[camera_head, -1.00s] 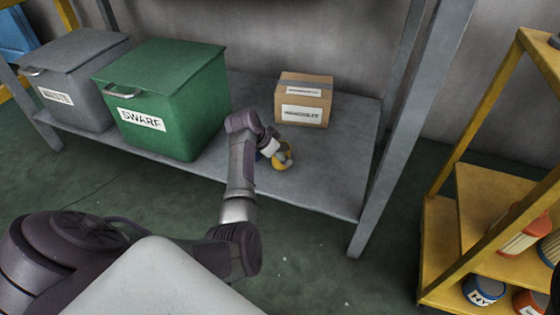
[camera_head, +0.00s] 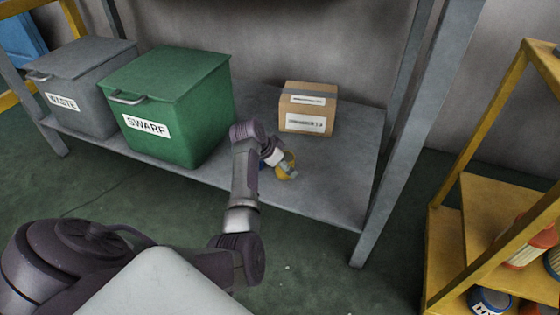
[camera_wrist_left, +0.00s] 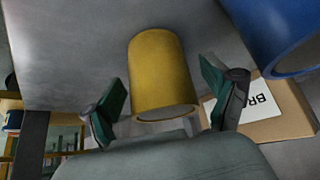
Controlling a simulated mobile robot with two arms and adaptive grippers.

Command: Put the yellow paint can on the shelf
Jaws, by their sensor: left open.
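The yellow paint can (camera_head: 282,172) is on the grey lower deck (camera_head: 325,190) of the metal rack, partly hidden by my left gripper (camera_head: 284,163). In the left wrist view the yellow can (camera_wrist_left: 162,70) is between the two spread fingers of my left gripper (camera_wrist_left: 163,88). The fingers are open, with a visible gap on each side of the can. My right gripper is not in view. The yellow shelf unit (camera_head: 480,205) stands at the right with several cans on its boards.
A blue can (camera_wrist_left: 275,35) is close beside the yellow one, mostly hidden in the head view. A cardboard box (camera_head: 307,108) sits behind. A green SWARF bin (camera_head: 185,110) and grey WASTE bin (camera_head: 85,85) stand left. A rack post (camera_head: 405,135) stands between deck and shelf.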

